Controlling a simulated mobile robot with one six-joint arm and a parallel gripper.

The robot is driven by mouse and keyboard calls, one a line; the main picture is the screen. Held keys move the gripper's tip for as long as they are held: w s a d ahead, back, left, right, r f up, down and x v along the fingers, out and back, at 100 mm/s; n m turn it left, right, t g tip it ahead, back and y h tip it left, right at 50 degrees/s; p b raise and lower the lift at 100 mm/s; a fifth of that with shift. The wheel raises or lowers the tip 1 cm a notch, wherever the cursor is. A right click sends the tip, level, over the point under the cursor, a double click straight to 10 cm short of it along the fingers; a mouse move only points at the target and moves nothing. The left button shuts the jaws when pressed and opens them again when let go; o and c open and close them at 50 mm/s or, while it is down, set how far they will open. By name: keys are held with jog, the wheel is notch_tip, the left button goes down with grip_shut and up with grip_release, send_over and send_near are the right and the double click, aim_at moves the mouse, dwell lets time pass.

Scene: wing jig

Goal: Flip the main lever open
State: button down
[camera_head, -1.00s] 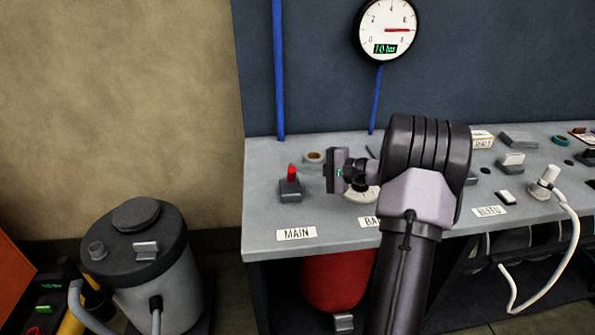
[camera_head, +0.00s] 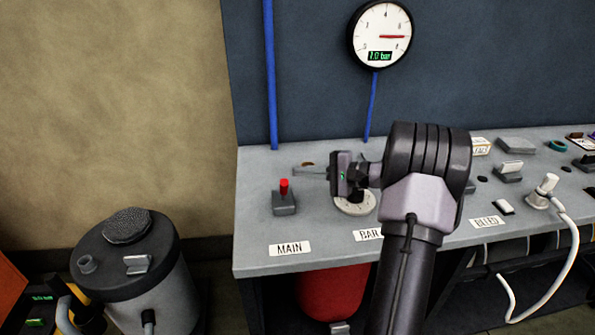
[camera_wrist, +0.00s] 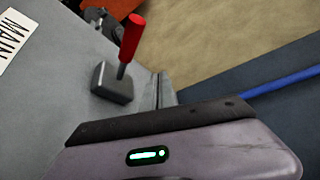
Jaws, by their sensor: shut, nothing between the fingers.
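The main lever is a short red handle (camera_head: 284,188) standing about upright on a dark grey base (camera_head: 284,205), behind the MAIN label (camera_head: 289,248). In the wrist view the red handle (camera_wrist: 131,40) rises from its block (camera_wrist: 112,84), with nothing touching it. My gripper (camera_head: 296,171) is shut and empty. Its thin fingers point left, a little behind and to the right of the lever in the head view. In the wrist view the fingers (camera_wrist: 165,88) show edge-on beside the lever base, with a gap between.
A round gauge (camera_head: 381,36) reads 1.0 bar. A blue pipe (camera_head: 270,75) runs up the wall behind the bench. A grey canister (camera_head: 130,265) stands left of the bench.

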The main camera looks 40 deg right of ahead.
jog(key=s+d+f+p, duration=0.1)
jog(key=s+d, duration=0.2)
jog(key=s, duration=0.4)
jog(key=shift+p, duration=0.3)
